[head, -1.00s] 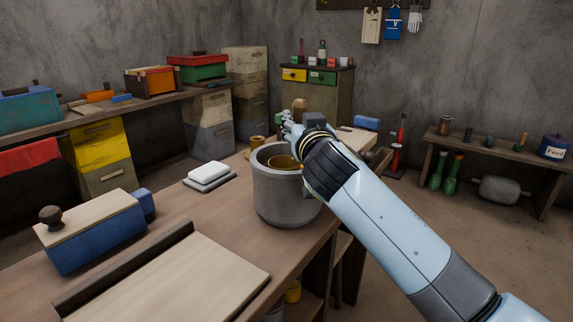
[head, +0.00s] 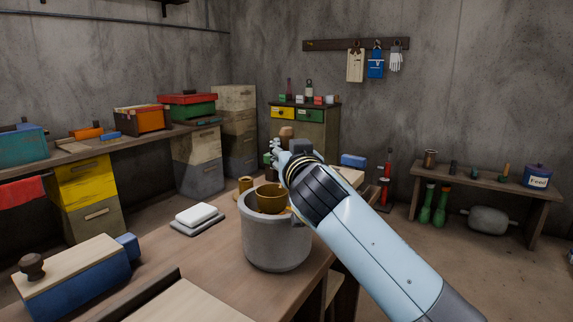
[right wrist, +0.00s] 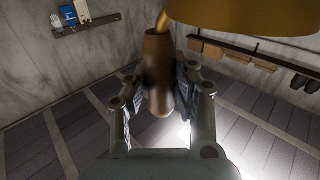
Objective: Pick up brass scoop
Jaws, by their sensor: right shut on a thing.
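The brass scoop (head: 271,198) has its round bowl at the mouth of a grey pot (head: 275,238), with its upper part above the rim. My right gripper (head: 279,154) is above and behind the pot in the head view, partly hidden by its own wrist. In the right wrist view, the gripper (right wrist: 160,88) is shut on the scoop's brown handle (right wrist: 158,60), one finger on each side. The brass bowl shows large at the top of that view. My left gripper is not in view.
A white block on a grey pad (head: 197,218) lies left of the pot. A blue box with a wooden lid (head: 75,275) stands at the front left. A small brass object (head: 245,184) stands behind the pot. Bare wood shows on the table (head: 185,262).

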